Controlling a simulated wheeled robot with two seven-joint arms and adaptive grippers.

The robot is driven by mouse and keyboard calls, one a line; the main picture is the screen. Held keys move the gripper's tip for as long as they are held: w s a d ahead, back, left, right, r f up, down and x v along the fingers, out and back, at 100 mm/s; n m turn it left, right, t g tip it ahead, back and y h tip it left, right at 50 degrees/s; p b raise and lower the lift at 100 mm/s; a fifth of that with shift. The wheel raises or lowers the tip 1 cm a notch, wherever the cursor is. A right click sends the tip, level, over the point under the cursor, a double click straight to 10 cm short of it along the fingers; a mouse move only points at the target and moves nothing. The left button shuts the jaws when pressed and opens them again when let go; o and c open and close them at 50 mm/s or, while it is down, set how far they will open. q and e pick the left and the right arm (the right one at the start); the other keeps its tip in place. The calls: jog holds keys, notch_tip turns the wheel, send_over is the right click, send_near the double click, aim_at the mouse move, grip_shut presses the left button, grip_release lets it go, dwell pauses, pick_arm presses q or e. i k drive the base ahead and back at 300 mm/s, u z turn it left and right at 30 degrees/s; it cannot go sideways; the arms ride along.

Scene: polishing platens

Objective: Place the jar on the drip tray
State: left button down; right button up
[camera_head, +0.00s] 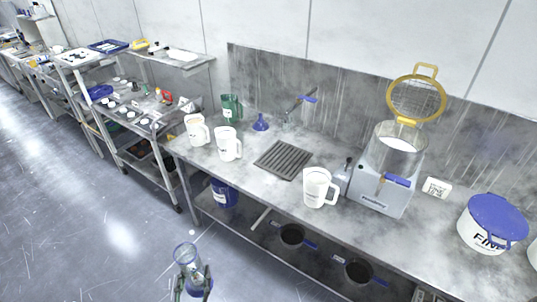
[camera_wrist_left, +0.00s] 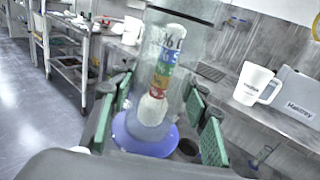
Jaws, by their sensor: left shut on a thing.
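The jar is a clear cylinder with a dark rim and a blue-purple base (camera_head: 186,254); in the left wrist view the jar (camera_wrist_left: 190,60) fills the middle, roughly upright, with a coloured, numbered strip showing through its wall. My left gripper (camera_head: 194,277) is shut on the jar, its green-padded fingers on either side of it in the left wrist view. It holds the jar in front of the bench, over the floor in the picture. The drip tray (camera_head: 284,160) is a dark slatted square lying empty on the bench; it also shows in the left wrist view (camera_wrist_left: 212,72). My right gripper is not in view.
White jugs (camera_head: 228,144) stand left of the tray, and another white jug (camera_head: 319,188) stands at its right front. Behind it are a green jug (camera_head: 231,107), a blue funnel (camera_head: 260,122) and a tap (camera_head: 298,104). A grey machine (camera_head: 384,180) stands to the right.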

aim_at(284, 158)
jog(key=z, duration=0.05)
jog(key=i, duration=0.65)
jog(key=z, duration=0.85)
jog(key=i, duration=0.85)
jog(key=z, duration=0.15)
